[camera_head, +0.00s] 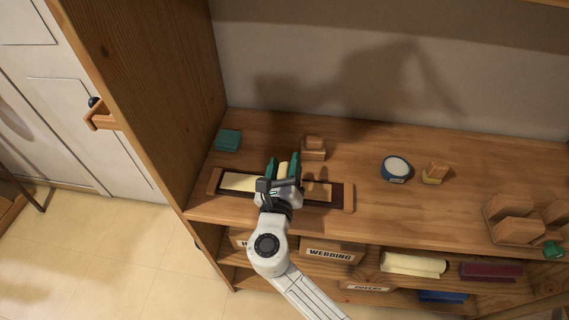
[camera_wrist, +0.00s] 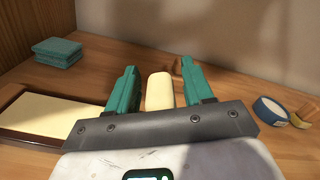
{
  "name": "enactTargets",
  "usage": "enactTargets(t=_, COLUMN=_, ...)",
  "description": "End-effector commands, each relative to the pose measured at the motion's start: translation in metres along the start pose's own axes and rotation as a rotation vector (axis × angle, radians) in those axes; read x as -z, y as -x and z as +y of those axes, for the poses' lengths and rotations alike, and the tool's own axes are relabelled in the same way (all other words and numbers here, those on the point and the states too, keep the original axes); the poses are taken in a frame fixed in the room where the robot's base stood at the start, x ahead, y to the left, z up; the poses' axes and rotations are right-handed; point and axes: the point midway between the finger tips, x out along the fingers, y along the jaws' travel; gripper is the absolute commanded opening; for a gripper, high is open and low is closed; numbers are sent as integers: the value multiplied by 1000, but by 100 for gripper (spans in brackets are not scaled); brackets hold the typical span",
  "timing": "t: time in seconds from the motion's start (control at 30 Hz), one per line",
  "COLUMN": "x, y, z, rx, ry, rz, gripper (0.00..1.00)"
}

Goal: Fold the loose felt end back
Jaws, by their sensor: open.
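A long, low tray with a dark rim and wooden end blocks (camera_head: 348,197) lies on the wooden shelf. Cream felt (camera_head: 240,182) lies flat in its left part, and also shows in the wrist view (camera_wrist: 52,115). A cream flap (camera_head: 283,170), apparently the loose felt end, stands up between my fingers; in the wrist view it is a rounded pale strip (camera_wrist: 160,92). My gripper (camera_head: 283,158) is over the tray, its green fingers open on either side of the flap (camera_wrist: 159,67). Gaps show on both sides in the wrist view. My gripper hides the flap's base.
A teal pad stack (camera_head: 228,140) sits behind the tray's left end. A wooden block (camera_head: 313,148) stands close behind my fingers. A round blue-and-white tub (camera_head: 395,168) and a small wood-topped block (camera_head: 435,173) are right. Wooden blocks (camera_head: 515,218) stand far right.

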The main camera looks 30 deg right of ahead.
Motion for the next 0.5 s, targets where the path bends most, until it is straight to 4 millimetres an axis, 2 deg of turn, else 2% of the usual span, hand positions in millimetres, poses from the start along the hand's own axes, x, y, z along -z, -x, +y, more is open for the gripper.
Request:
enactTargets(t=0.27, x=0, y=-2, z=0, rx=0, ry=-1, rz=0, gripper=51)
enactTargets(t=0.5, x=0, y=-1, z=0, rx=0, ry=-1, rz=0, gripper=29)
